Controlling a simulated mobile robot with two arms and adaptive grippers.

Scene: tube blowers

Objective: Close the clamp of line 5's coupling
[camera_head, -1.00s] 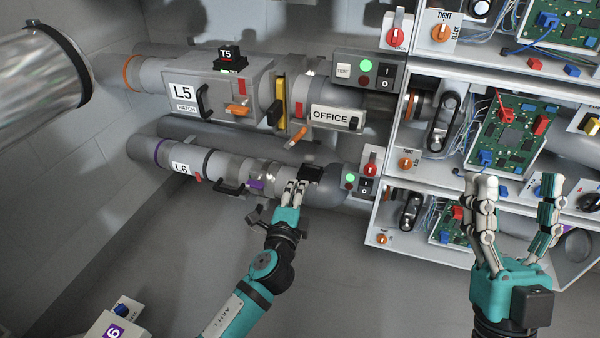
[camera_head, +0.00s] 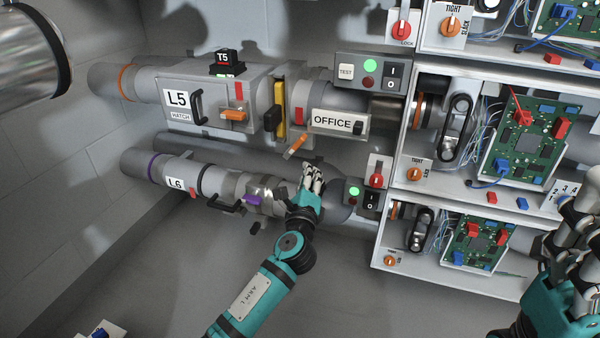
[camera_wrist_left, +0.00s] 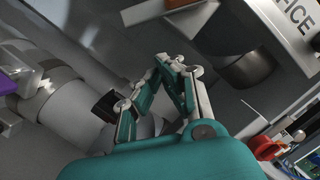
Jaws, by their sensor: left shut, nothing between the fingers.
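Line 5 is the upper grey pipe, marked by the L5 plate (camera_head: 178,98). An orange lever (camera_head: 297,145) hangs slanted below its coupling area, left of and below the OFFICE sign (camera_head: 339,122); it looks like the clamp's handle, standing off the pipe. My left gripper (camera_head: 312,172) is shut and empty, in front of line 6, below and slightly right of the lever, apart from it. In the left wrist view its fingers (camera_wrist_left: 165,65) are drawn together; I cannot make out the orange lever there. My right gripper (camera_head: 582,212) is partly cut off at the right edge.
Line 6 (camera_head: 172,183), with a purple handle (camera_head: 252,200), runs just below line 5. A yellow slide plate (camera_head: 280,108) stands left of the OFFICE sign. Shelves with circuit boards (camera_head: 525,135) fill the right. The floor area below the pipes is open.

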